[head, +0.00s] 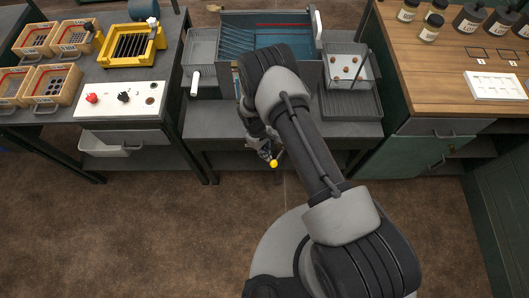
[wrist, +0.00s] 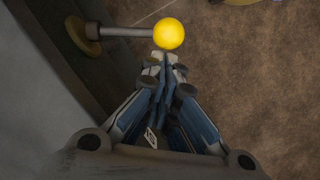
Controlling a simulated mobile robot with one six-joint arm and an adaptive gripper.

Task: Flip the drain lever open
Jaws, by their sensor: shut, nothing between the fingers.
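The drain lever shows in the wrist view as a grey rod (wrist: 122,32) with a yellow ball (wrist: 169,33) at its end. The rod runs sideways from a brass-coloured round mount (wrist: 84,35) on the dark edge at the left. In the head view the yellow ball (head: 274,163) shows below the front edge of the middle bench. My gripper (wrist: 165,62) is shut and empty, its fingertips just below the ball in the wrist view. I cannot tell whether they touch it. In the head view my gripper (head: 266,152) is partly hidden by my arm.
The middle bench (head: 200,128) holds a blue-lined basin (head: 285,38), partly behind my arm, and grey trays. A left bench has a white panel (head: 120,100) with knobs. A wooden counter (head: 425,75) with bottles stands at the right. The brown floor in front is clear.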

